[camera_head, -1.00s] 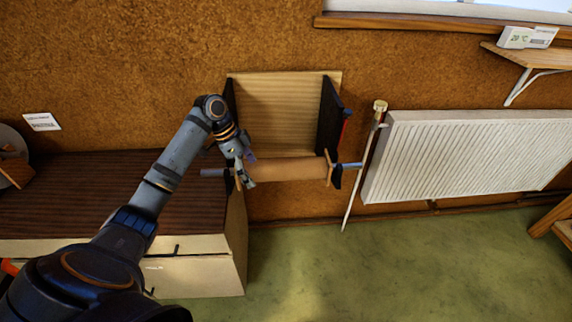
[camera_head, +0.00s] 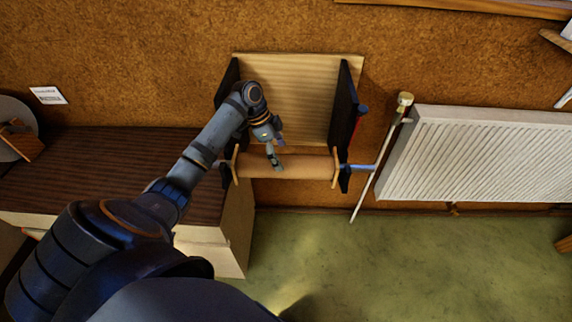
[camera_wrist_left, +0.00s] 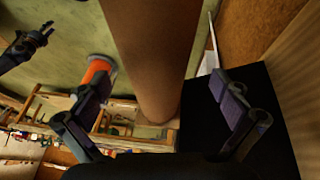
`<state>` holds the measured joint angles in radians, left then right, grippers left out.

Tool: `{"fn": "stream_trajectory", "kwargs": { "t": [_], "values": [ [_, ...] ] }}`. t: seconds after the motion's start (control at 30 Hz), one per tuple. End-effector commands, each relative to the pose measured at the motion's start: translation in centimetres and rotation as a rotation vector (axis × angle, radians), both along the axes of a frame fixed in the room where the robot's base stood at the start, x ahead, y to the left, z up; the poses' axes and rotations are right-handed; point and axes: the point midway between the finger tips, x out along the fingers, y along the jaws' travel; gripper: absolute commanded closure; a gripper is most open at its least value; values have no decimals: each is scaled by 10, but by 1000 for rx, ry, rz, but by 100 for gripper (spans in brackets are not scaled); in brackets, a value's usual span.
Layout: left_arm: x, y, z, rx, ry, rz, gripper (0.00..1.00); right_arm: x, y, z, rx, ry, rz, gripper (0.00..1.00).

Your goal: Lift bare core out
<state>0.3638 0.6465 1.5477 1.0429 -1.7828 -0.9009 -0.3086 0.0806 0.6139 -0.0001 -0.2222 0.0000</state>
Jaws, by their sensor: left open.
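The bare core is a plain brown cylinder (camera_head: 300,166) lying level across the front of a wall-mounted wooden holder (camera_head: 290,95). A pale blue rod end (camera_head: 358,167) sticks out past its right side. My left gripper (camera_head: 276,162) is open, over the core's left part. In the left wrist view the core (camera_wrist_left: 155,50) runs between the two spread fingers (camera_wrist_left: 160,98); I cannot tell whether they touch it. A dark gripper-like shape (camera_wrist_left: 27,44) at the upper left of that view may be my right gripper; its jaws are unclear.
The holder's dark side panels (camera_head: 344,110) flank the core. A brown-topped cabinet (camera_head: 90,165) stands left, below my arm. A pale upright rod (camera_head: 383,150) and a white radiator (camera_head: 480,155) are to the right. Green floor (camera_head: 400,260) is open in front.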

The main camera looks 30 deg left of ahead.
Motion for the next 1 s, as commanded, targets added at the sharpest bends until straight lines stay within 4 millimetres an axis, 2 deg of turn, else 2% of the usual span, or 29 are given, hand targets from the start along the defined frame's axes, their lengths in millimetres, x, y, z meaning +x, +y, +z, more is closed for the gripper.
{"fn": "stream_trajectory", "kwargs": {
  "t": [0.1, 0.17, 0.3, 0.4, 0.63, 1.0],
  "values": [
    [-1, -4, -6, -3, 2, 0, 0, 23, 0, 8, 0, -36, 2, 60],
    [-1, -9, -16, -4, 4, -1, 0, 27, 0, 14, 0, -43, 1, 60],
    [0, -17, -39, -3, 2, 0, 0, 23, 0, 18, 0, -36, 2, 60],
    [1, -19, -47, 0, 1, -1, 0, 14, 0, 18, 1, -22, 1, 60],
    [1, -19, -49, 2, 1, -1, 1, 5, 0, 17, 0, -8, 1, 60],
    [1, -19, -48, 1, 0, -1, 52, 10, 0, 17, 0, -16, 0, 60]
  ]
}}
